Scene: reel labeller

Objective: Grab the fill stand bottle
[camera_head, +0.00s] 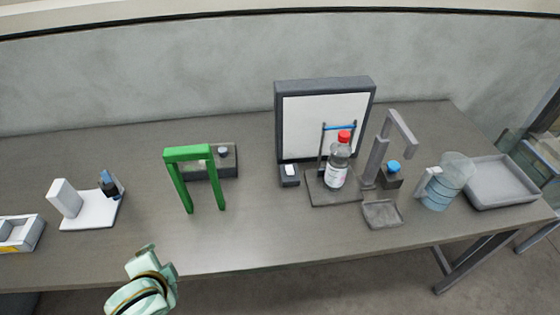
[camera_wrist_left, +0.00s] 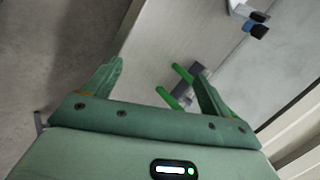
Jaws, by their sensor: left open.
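The fill stand bottle (camera_head: 339,165) is clear with a red cap and a pale label. It stands upright on the dark base of the fill stand (camera_head: 320,198), in front of a white panel, right of centre in the head view. My left gripper (camera_head: 158,258) is at the table's front edge, far to the left of the bottle and nearer to me. In the left wrist view the left gripper (camera_wrist_left: 158,72) is open, with nothing between its fingers. The bottle is outside that view. My right gripper is not in view.
A green arch (camera_head: 188,154) stands between my left gripper and the back of the table. A grey post (camera_head: 376,160), small tray (camera_head: 382,214), blue-capped container (camera_head: 392,172), jug (camera_head: 440,190) and large tray (camera_head: 500,184) are around or right of the bottle. The front middle table is clear.

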